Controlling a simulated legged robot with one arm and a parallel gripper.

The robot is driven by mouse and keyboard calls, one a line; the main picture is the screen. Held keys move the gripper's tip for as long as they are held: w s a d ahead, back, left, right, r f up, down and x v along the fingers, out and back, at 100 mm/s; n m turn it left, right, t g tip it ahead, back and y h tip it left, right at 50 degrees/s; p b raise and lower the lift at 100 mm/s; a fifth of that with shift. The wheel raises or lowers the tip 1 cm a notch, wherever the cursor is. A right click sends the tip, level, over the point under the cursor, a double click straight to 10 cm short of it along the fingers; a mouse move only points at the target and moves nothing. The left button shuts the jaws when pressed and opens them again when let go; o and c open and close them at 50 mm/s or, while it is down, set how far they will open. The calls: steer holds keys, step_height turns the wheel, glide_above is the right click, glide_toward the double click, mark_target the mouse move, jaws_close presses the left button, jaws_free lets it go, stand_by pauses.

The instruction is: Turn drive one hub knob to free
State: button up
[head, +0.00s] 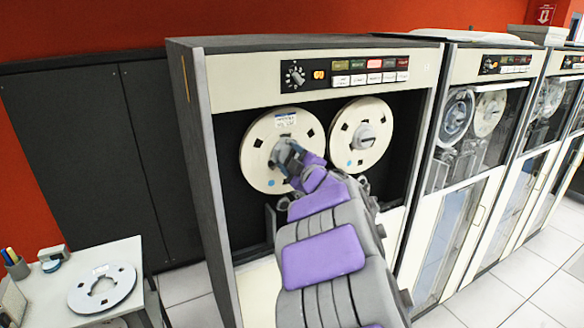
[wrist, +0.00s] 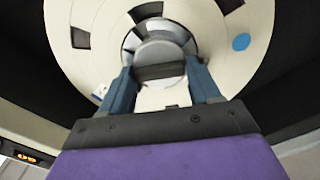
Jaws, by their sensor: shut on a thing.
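Drive one is the nearest tape cabinet (head: 320,52), with two cream reels on its dark front. The left reel (head: 258,160) has its hub knob behind my gripper in the head view. In the wrist view the grey hub knob (wrist: 158,52) sits at the middle of the reel (wrist: 85,62), with a dark bar across it. My gripper (wrist: 162,78) has one blue-grey finger on each side of the knob and is shut on it; it also shows in the head view (head: 283,152). The right reel (head: 350,150) has its own grey hub (head: 364,137), free of my gripper.
A control panel (head: 345,74) with a dial and coloured buttons is above the reels. A small table (head: 110,250) at the lower left holds a loose reel (head: 102,287) and a pen cup (head: 17,267). More tape cabinets (head: 480,120) stand to the right.

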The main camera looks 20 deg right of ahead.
steer(key=n+b, duration=0.1)
steer(key=n, duration=0.1)
steer(key=n+b, duration=0.1)
steer(key=n, duration=0.1)
steer(key=n+b, duration=0.2)
steer(key=shift+f, duration=0.4)
steer(key=shift+n, duration=0.3)
steer(key=o, duration=1)
steer(key=shift+c, duration=0.2)
steer(key=shift+a+r, duration=0.1)
steer(key=shift+s, duration=0.1)
steer(key=s+p, duration=0.1)
steer(key=s, duration=1.6)
steer(key=shift+d, duration=0.3)
